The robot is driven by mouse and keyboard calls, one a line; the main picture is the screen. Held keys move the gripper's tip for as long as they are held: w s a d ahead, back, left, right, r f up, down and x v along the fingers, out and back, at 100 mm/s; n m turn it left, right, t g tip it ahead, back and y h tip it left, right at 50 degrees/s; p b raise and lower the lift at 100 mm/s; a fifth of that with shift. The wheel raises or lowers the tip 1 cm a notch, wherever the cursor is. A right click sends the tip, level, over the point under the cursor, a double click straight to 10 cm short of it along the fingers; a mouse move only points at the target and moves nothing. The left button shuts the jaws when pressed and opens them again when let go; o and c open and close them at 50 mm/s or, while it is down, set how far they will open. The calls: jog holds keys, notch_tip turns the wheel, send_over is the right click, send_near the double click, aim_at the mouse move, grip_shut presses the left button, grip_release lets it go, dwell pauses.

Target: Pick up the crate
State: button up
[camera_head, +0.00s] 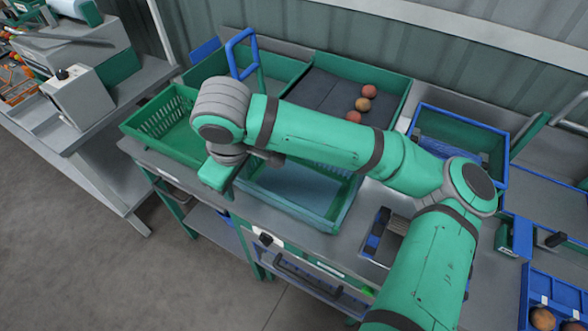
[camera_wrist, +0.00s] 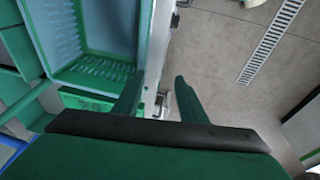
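A green slatted crate with a pale blue-grey floor (camera_head: 335,222) stands on the bench's front edge, partly hidden by my arm. What looks like the same crate fills the upper left of the wrist view (camera_wrist: 138,35); it looks empty. A second green slatted crate (camera_head: 140,133) stands to its left. My gripper (camera_head: 215,178) is over the bench front, between these two crates. In the wrist view my gripper (camera_wrist: 158,85) is open, with nothing between its fingers. Its left finger is close to the crate's corner; whether they touch I cannot tell.
A blue upright handle (camera_head: 232,55) rises behind my arm. A blue-rimmed green crate (camera_head: 490,125) stands to the right. Free floor (camera_head: 110,260) lies before the bench.

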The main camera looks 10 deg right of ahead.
aim_at(271, 195)
jog(key=d+h, duration=0.2)
jog(key=d, duration=0.4)
jog(key=shift+g, duration=0.3)
jog(key=f, duration=0.5)
jog(key=shift+w+d, duration=0.25)
jog(key=shift+m, duration=0.3)
jog(key=f, duration=0.3)
jog(key=d+f, duration=0.1)
jog(key=f, duration=0.1)
jog(key=shift+w, duration=0.2)
jog(key=shift+r, duration=0.1)
grip_shut()
